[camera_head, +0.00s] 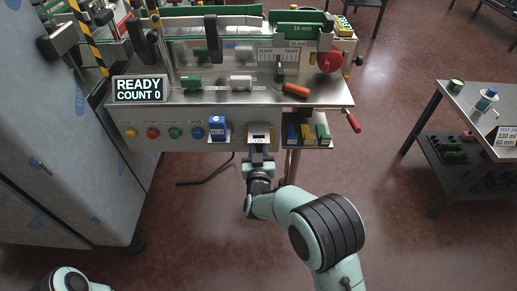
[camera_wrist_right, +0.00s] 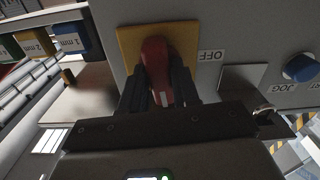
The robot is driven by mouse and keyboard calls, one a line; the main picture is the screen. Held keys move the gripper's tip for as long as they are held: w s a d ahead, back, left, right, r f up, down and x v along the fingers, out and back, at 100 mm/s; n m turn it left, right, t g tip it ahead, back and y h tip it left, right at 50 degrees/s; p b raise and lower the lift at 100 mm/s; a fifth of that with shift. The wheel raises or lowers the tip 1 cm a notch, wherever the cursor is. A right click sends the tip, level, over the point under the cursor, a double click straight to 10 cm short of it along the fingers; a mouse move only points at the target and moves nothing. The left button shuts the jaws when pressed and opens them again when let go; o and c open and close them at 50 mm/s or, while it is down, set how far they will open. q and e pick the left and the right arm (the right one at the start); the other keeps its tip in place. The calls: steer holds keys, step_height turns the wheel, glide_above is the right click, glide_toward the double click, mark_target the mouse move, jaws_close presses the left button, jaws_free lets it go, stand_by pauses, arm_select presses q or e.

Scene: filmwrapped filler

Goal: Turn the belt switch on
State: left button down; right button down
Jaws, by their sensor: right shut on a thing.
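The belt switch is a red knob (camera_wrist_right: 157,70) on a yellow square plate (camera_wrist_right: 128,42) in the right wrist view. An OFF label (camera_wrist_right: 212,56) shows upside down at the plate's right side. My right gripper (camera_wrist_right: 160,88) is shut on the red knob, with one dark finger on each side. A white mark shows on the knob's lower end, between the fingers. In the head view my right gripper (camera_head: 259,150) is at the machine's front panel, and it and the wrist mostly hide the switch. Only part of my left arm shows at the bottom left; its gripper is out of view.
A READY, COUNT 0 display (camera_head: 140,89) stands at the machine's left. The panel carries several buttons, including a blue JOG button (camera_head: 197,132). A blue box (camera_head: 217,126) and a rack of boxes (camera_head: 307,133) flank the switch. A side table (camera_head: 453,100) stands at right.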

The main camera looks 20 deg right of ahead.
arm_select(q)
steer(key=shift+w+a+f, duration=0.3)
steer(key=shift+w+f, duration=0.1)
steer(key=shift+w, duration=0.15)
arm_select(e)
steer(key=shift+m, duration=0.7)
steer(key=c, duration=0.9)
jaws_free()
arm_select(q)
steer(key=s+r, duration=0.1)
steer(key=s+d+r+p, duration=0.1)
steer(key=shift+s+d+g, duration=0.2)
steer(key=shift+s+g, duration=0.1)
steer(key=shift+s, duration=0.1)
arm_select(e)
steer(key=v, duration=1.3)
steer(key=shift+s, duration=0.2)
